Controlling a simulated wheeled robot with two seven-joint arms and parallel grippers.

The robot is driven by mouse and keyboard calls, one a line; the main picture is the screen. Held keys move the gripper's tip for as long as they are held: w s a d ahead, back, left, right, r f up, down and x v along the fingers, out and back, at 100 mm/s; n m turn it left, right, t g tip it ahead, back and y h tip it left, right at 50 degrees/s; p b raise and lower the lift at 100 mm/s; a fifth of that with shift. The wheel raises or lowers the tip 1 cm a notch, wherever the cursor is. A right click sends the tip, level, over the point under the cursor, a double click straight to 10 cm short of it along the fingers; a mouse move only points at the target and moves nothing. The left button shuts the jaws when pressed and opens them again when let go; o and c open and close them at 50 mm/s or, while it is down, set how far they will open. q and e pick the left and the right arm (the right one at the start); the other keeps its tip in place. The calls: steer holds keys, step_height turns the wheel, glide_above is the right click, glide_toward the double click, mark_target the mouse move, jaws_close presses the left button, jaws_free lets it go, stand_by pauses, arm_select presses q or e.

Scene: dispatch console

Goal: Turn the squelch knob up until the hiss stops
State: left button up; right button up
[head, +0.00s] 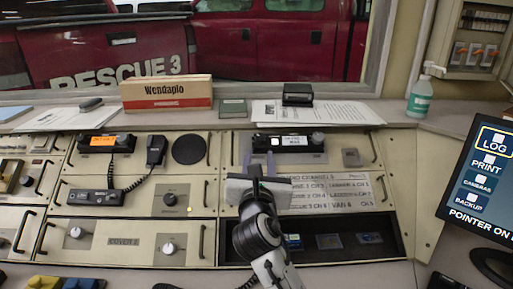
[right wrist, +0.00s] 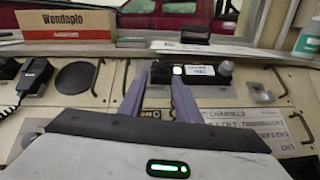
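My right gripper (head: 259,160) is in front of the back-right radio unit (head: 300,146), its two grey fingers apart with nothing between them. In the right wrist view the open fingers (right wrist: 155,85) point at the left part of that radio. The radio is dark, with a lit white square, a pale display and a grey round knob (right wrist: 225,67) at its right end, right of the fingers. The knob also shows in the head view (head: 318,138). No readable label marks it as squelch. My left gripper is out of view.
Other knobs sit on lower panels: a dark one (head: 170,199), a pale one (head: 168,248) and another (head: 76,232). A radio with an orange display (head: 103,143) and a handset (head: 156,151) are left. A monitor (head: 482,180) stands right. Metal handles stick out between panels.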

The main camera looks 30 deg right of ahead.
mark_target(260, 138)
steer(key=x, duration=0.9)
steer(key=shift+d+b, duration=0.1)
steer(key=shift+b, duration=0.2)
jaws_close()
steer(key=shift+w+m, duration=0.1)
steer(key=shift+m, duration=0.2)
